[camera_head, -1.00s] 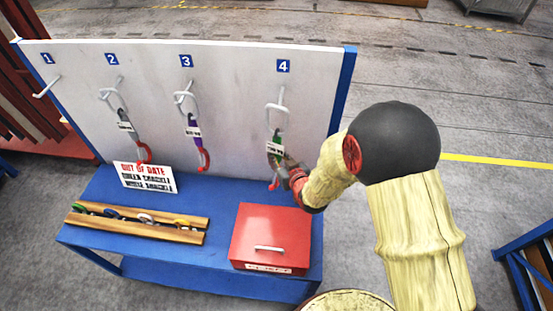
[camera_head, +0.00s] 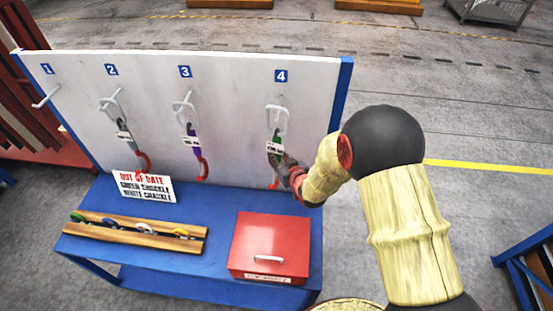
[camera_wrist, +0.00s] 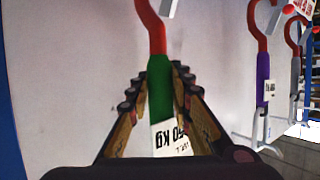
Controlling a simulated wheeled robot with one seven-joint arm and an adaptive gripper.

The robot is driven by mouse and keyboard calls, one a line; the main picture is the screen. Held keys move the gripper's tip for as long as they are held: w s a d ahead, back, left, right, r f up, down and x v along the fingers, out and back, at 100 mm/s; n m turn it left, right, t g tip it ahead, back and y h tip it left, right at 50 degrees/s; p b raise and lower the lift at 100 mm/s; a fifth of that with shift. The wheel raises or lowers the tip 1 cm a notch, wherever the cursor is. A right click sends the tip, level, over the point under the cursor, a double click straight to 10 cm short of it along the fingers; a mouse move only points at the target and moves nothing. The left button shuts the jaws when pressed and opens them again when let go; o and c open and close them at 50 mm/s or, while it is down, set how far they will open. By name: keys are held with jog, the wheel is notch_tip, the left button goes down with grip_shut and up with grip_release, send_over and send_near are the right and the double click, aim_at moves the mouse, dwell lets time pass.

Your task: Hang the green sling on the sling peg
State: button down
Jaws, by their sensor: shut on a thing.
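The green sling (camera_head: 275,143) hangs upright in front of the board below the number 4 label. Its white top ring (camera_head: 277,118) is at peg 4 (camera_head: 281,101); I cannot tell whether the ring is around the peg or just in front of it. My gripper (camera_head: 288,163) is at the sling's lower part, at its right side in the head view. In the wrist view my gripper (camera_wrist: 158,100) is shut on the green sling (camera_wrist: 159,88), with the white tag between the fingers and the red hook beyond. My fingers partly hide the tag.
A purple sling (camera_head: 191,140) hangs at peg 3 and a grey one (camera_head: 124,135) at peg 2. Peg 1 (camera_head: 46,96) is empty. On the blue bench (camera_head: 215,205) are a red box (camera_head: 268,238), a wooden rack (camera_head: 105,235) of shackles and an out-of-date sign (camera_head: 143,187).

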jog(key=shift+w+d+r, duration=0.1)
jog(key=shift+w+r, duration=0.05)
jog(key=shift+w, duration=0.55)
jog(key=shift+w+d+f+b, duration=0.1)
jog(key=shift+w+f+b, duration=0.25)
jog(key=shift+f+b, duration=0.3)
jog(key=shift+w+d+f+b, duration=0.1)
jog(key=shift+w+f+b, duration=0.3)
jog(key=shift+b, duration=0.35)
jog(key=shift+f, duration=0.15)
jog(key=shift+s, duration=0.1)
jog(key=c, duration=1.5)
grip_release()
jog(key=shift+f, duration=0.15)
jog(key=shift+s, duration=0.1)
